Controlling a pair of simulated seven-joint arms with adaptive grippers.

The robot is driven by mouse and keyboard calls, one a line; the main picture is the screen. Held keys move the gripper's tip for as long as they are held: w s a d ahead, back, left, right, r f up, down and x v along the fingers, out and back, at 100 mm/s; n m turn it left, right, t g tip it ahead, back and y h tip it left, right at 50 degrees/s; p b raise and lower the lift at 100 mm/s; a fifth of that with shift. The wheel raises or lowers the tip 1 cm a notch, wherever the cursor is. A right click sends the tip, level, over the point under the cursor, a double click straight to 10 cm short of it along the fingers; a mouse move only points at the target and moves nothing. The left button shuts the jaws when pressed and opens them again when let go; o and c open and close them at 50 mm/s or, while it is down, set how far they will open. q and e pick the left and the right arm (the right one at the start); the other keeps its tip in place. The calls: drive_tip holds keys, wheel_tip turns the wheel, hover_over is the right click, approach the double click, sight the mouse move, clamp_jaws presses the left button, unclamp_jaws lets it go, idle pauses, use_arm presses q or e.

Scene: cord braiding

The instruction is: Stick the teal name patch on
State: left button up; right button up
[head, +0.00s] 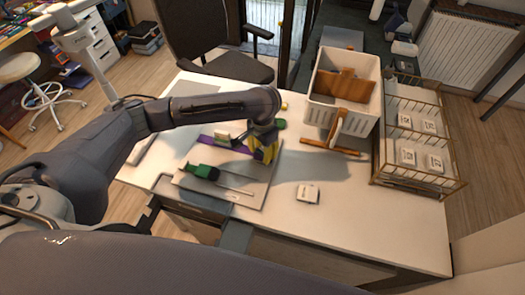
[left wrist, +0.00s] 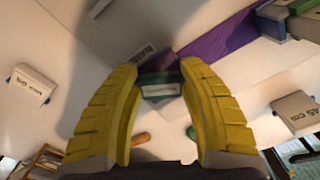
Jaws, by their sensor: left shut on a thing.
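My left gripper (head: 262,152) has yellow fingers and is low over the right part of the pale board (head: 240,204) on the white table. In the left wrist view the fingertips (left wrist: 160,78) close on a small dark teal piece with a pale label band, the teal name patch (left wrist: 159,88). Its lettering is too small to read. A purple strip (head: 212,141) lies on the board; in the left wrist view the strip (left wrist: 225,38) runs just beyond the patch. A printed word, seemingly NAME (left wrist: 145,52), lies in shadow beside the patch. My right gripper is out of view.
A green-and-black tool (head: 202,171) lies on the board. A white labelled block (head: 307,194) sits right of it. A white crate (head: 362,113) with brown pieces stands at the back; a wire rack (head: 377,181) with several blocks stands right. The table's front right is clear.

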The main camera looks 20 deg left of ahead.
use_arm(q)
drive_tip(key=shift+f, duration=0.2)
drive_tip(key=o, duration=1.2)
drive_tip(key=shift+r, duration=0.1)
drive_tip(key=shift+r, duration=2.9)
